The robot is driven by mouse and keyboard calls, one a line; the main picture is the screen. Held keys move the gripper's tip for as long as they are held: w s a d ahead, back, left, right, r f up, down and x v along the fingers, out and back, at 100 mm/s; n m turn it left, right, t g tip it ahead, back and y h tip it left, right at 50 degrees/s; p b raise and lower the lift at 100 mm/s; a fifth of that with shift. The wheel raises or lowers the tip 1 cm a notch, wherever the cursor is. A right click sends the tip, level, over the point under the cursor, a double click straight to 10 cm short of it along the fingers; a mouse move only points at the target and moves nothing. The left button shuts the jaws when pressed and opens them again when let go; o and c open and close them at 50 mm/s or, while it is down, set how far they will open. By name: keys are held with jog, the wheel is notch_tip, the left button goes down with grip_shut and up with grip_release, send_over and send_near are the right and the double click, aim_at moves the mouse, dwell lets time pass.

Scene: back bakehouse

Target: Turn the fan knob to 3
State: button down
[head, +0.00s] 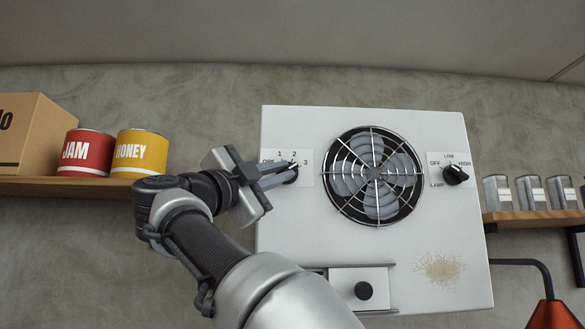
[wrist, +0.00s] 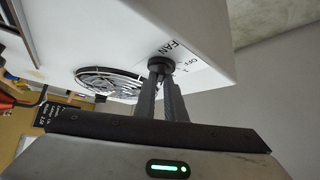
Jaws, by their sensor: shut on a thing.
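The fan knob (head: 290,175) is a black dial on the left of a white wall panel (head: 300,235). Its dial plate (head: 306,166) shows the marks 1, 2 and 3, and my gripper covers part of the rest. My gripper (head: 277,175) reaches in from the left and is shut on the knob. The knob's pointer seems to be between 2 and 3, but I cannot tell exactly. In the wrist view, both fingers (wrist: 162,95) close on the black knob (wrist: 160,62) beside the FAN and OFF lettering.
A round fan grille (head: 374,176) is right of the knob. A lamp knob (head: 455,174) is farther right. A drawer or slider with a black knob (head: 363,290) is below. A shelf (head: 70,187) holds a box, a jam tin and a honey tin. Jars (head: 530,192) stand at right.

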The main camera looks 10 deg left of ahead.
jog(key=shift+r+m+g, duration=0.25)
jog(key=shift+m+g, duration=0.15)
jog(key=shift+m, duration=0.1)
jog(key=c, duration=1.8)
grip_release()
jog(key=shift+a+f, duration=0.1)
jog(key=b+v, duration=0.3)
jog(key=v, duration=1.4)
jog(key=shift+s+a+f+b, duration=0.1)
jog(key=shift+f+b, duration=0.15)
jog(key=shift+b, duration=0.05)
jog(key=shift+r, duration=0.1)
